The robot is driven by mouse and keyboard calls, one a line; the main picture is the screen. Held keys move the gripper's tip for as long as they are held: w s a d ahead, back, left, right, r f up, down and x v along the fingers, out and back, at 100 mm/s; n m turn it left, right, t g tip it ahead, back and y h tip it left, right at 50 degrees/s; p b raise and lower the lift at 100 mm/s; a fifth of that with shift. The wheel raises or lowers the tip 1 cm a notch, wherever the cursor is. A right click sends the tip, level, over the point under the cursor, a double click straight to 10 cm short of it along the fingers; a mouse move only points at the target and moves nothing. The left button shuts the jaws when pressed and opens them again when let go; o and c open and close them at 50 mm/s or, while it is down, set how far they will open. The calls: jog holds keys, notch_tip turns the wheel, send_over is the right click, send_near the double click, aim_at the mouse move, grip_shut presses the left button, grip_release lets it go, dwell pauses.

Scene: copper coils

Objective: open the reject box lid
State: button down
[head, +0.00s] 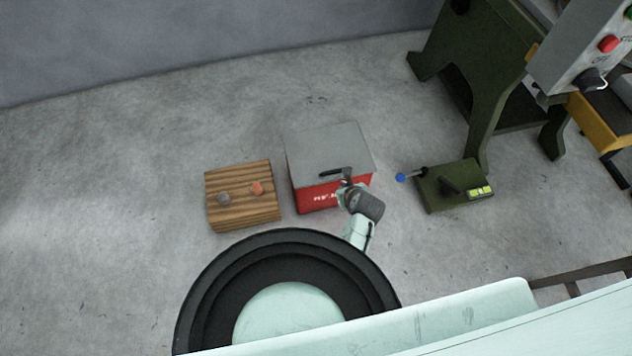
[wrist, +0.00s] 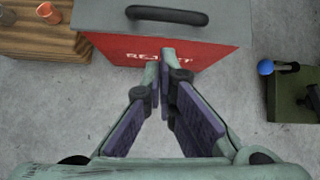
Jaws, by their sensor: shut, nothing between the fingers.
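The reject box (head: 318,195) is red with a grey lid (head: 325,150) that lies flat and closed on top. A dark bar handle (head: 330,173) runs along the lid's front edge. In the wrist view the red front with white lettering (wrist: 150,55) and the handle (wrist: 167,15) show near the top. My gripper (head: 345,184) is at the front of the box, near the handle. In the wrist view my gripper (wrist: 160,58) is shut and empty, its tips below the handle and over the red front. I cannot tell whether the tips touch the box.
A wooden block (head: 243,195) with two small cups on it stands left of the box. A green pedal unit (head: 452,186) with a blue-knobbed lever (head: 402,177) lies to the right. A green machine stand (head: 480,90) is behind it. Bare floor (head: 130,150) is at left.

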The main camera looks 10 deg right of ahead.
jog(key=s+f, duration=0.2)
jog(key=m, duration=0.1)
send_near(334, 180)
jog(key=shift+x, duration=2.7)
jog(key=shift+d, duration=0.1)
